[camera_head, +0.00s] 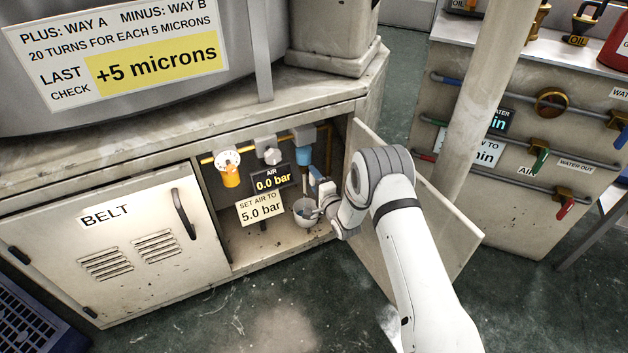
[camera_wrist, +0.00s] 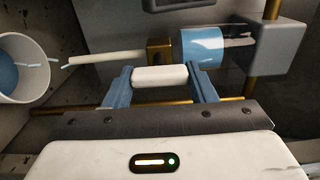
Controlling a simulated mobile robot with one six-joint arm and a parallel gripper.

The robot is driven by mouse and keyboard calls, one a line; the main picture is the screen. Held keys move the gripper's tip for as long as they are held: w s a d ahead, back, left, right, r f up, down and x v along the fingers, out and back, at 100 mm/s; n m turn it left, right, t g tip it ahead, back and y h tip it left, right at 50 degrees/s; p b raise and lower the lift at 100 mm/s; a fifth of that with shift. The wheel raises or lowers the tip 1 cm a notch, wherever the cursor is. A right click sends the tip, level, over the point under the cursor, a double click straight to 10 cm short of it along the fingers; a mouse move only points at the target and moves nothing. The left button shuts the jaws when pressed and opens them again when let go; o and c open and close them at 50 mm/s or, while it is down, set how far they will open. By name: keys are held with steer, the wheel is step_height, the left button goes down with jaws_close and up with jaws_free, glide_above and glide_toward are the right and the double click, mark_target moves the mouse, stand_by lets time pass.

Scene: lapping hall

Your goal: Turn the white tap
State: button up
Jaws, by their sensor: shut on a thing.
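The white tap (camera_wrist: 160,77) shows in the wrist view as a short white bar in front of a brass body (camera_wrist: 158,50). My gripper (camera_wrist: 161,74) is shut on it, with one blue finger at each end of the bar. In the head view my gripper (camera_head: 317,180) is inside the open cabinet, under the blue filter bowl (camera_head: 304,156); the tap cannot be made out there. The bowl (camera_wrist: 203,47) is just right of the brass body in the wrist view. A white tube (camera_wrist: 105,58) runs left from the brass body towards a bucket (camera_wrist: 40,75).
The air display (camera_head: 270,180) reads 0.0 bar, above a tag (camera_head: 260,209) saying "SET AIR TO 5.0 bar". An orange-bodied regulator (camera_head: 229,172) is left of it. The bucket (camera_head: 306,212) stands below my gripper. The open cabinet door (camera_head: 440,225) is right, behind my arm.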

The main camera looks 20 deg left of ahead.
steer(key=shift+w, duration=0.1)
stand_by(0.3)
steer(key=o, duration=1)
steer(key=shift+d, duration=0.1)
steer(key=p+v, duration=0.3)
steer(key=v, duration=0.4)
steer(key=shift+s+d, duration=0.25)
steer(key=shift+s, duration=0.1)
